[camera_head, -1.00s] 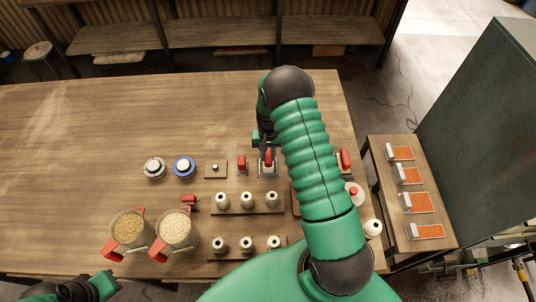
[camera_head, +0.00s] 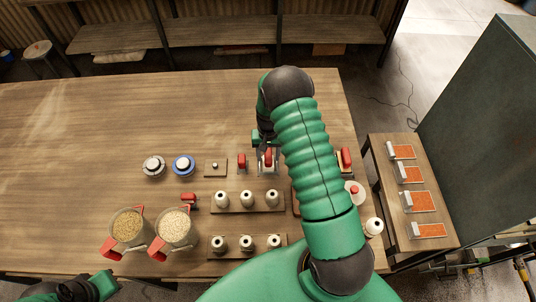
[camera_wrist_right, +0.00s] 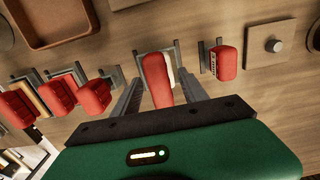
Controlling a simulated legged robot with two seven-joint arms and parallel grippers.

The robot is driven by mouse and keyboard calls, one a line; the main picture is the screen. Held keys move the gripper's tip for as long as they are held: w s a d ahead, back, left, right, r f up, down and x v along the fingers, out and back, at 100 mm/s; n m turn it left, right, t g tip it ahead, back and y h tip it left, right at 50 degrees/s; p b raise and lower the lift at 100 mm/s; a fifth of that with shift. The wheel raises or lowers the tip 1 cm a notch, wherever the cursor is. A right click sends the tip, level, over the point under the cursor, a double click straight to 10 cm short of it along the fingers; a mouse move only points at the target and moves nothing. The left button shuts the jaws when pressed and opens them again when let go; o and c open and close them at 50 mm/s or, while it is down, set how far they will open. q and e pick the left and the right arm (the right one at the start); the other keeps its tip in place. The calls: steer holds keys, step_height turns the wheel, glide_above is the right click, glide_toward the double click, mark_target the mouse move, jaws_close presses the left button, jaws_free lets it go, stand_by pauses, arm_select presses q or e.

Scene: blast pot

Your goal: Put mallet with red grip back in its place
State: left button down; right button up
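A red-gripped tool (camera_head: 268,157) stands on the bench at the right gripper; it also shows in the right wrist view (camera_wrist_right: 158,78), with a pale strip along one side. I cannot tell for sure that it is the mallet. My right gripper (camera_head: 267,166) is open, with its two fingers (camera_wrist_right: 160,82) on either side of the red grip and gaps beside it. The tool's lower part is hidden. My left gripper (camera_head: 98,286) is at the bottom left edge, away from the tools; its fingers are not clear.
Another red-handled piece (camera_head: 242,162) is close on the left. Several red-handled pieces (camera_wrist_right: 95,95) stand on the other side. Wooden racks with white spools (camera_head: 247,200), two pots of grain (camera_head: 175,228) and a small wood block (camera_head: 215,168) are nearby. The bench's far left is clear.

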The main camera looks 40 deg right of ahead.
step_height(320, 180, up, 17)
steer(key=b, duration=0.3)
steer(key=shift+w+d+f, duration=0.15)
steer(key=shift+w+d, duration=0.05)
steer(key=shift+w, duration=0.1)
steer(key=s+a+f+n+t+b, duration=0.1)
steer(key=s+a+f+n+b, duration=0.1)
steer(key=s+a, duration=0.4)
steer(key=s+a+f+n+t+b, duration=0.2)
steer(key=s+a+n, duration=0.4)
steer(key=a, duration=0.9)
step_height(320, 180, down, 2)
steer(key=shift+s+f+b, duration=0.15)
steer(key=shift+s+b, duration=0.35)
steer(key=shift+b, duration=0.3)
steer(key=shift+w, duration=0.1)
